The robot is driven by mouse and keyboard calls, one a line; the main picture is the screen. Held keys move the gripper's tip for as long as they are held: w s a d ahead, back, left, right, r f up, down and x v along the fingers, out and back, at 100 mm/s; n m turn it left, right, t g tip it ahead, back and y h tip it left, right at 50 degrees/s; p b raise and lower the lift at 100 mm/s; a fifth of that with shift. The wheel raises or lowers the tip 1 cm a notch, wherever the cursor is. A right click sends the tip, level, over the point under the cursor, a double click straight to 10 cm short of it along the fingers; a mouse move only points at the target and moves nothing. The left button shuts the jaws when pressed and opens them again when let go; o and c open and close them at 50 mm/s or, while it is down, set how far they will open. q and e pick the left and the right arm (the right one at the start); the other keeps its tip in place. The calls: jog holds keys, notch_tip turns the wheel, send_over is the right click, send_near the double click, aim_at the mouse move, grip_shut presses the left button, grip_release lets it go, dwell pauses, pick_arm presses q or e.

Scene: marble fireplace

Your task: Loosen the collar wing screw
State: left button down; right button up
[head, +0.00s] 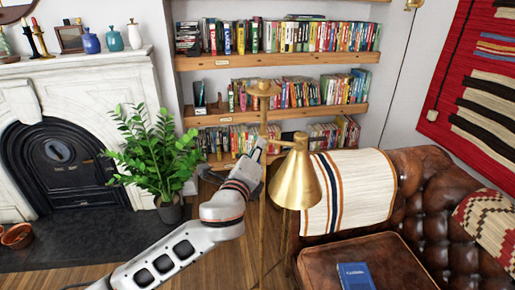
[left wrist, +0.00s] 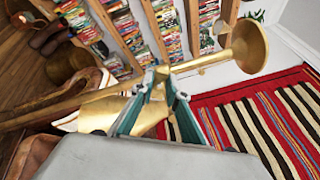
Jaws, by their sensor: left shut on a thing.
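A brass floor lamp stands in the middle of the head view, with an upright pole (head: 263,215), a round top cap (head: 264,88) and a cone shade (head: 297,183) hanging on its right side. My left gripper (head: 259,146) is at the pole, at the height where the shade's arm joins it. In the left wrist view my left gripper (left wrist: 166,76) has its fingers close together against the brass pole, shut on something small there. The collar wing screw is hidden by the fingers in both views. The flared top cap (left wrist: 250,46) and part of the shade (left wrist: 146,117) show around them. My right gripper is in neither view.
A brown leather armchair (head: 425,200) with a striped throw (head: 345,190) stands right of the lamp, a blue book (head: 355,276) on its seat. A potted plant (head: 160,155) stands left. Bookshelves (head: 275,117) are behind. Wood floor is open around the lamp's foot.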

pick_arm(q)
jog(key=n, duration=0.5)
jog(key=shift+a+f+n, duration=0.1)
jog(key=shift+f+n, duration=0.05)
jog(key=shift+n, duration=0.25)
dwell(0.4)
jog(key=c, duration=2)
grip_release()
jog(key=v, duration=1.2)
